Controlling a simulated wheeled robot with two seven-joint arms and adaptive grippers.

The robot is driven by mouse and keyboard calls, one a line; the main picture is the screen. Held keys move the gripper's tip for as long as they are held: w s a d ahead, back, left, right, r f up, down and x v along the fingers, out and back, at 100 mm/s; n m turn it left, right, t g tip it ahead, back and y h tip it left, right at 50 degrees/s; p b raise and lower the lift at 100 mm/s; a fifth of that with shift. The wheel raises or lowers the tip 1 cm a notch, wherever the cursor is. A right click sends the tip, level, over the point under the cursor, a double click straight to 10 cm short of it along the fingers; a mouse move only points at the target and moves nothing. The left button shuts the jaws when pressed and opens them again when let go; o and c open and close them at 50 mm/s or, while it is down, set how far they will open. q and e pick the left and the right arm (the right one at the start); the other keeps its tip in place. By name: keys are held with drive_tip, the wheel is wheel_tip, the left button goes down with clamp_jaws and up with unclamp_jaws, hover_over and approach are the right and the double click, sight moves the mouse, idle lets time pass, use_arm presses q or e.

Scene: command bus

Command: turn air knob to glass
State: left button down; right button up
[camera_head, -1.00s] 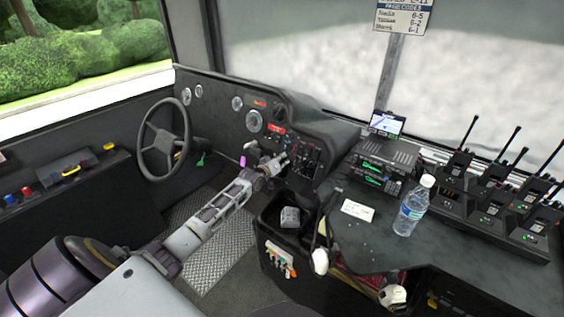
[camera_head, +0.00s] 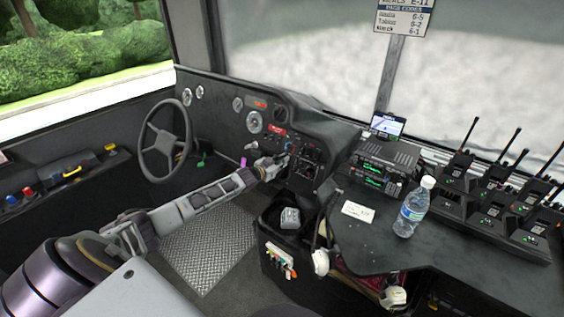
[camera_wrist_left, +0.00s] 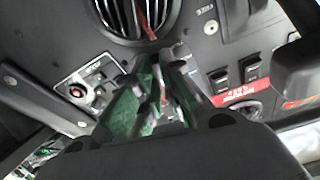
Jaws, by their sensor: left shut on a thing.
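My left gripper (camera_head: 283,160) is at the dashboard (camera_head: 225,112), to the right of the steering wheel. Its fingers show in the left wrist view (camera_wrist_left: 163,85), close together on a small knob or lever (camera_wrist_left: 178,52) below a round air vent (camera_wrist_left: 140,14). The fingers hide most of that part, and its pointing direction cannot be read. In the head view the arm and gripper cover part of the control panel. My right gripper is not in view.
The steering wheel (camera_head: 165,140) is left of my forearm. Black rocker switches (camera_wrist_left: 222,78) and a red label (camera_wrist_left: 238,95) are close right of the fingers. A water bottle (camera_head: 412,206) and a radio (camera_head: 388,160) stand on the right counter.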

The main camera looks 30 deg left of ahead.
use_arm(q)
drive_tip(key=shift+f+m, duration=0.15)
drive_tip(key=shift+m, duration=0.45)
drive_tip(key=c, duration=1.5)
unclamp_jaws()
drive_tip(key=shift+c, duration=0.2)
drive_tip(key=shift+s, duration=0.1)
drive_tip(key=shift+s, duration=0.1)
drive_tip(key=v, duration=1.1)
drive_tip(key=shift+s+a, duration=0.2)
drive_tip(key=shift+s, duration=0.05)
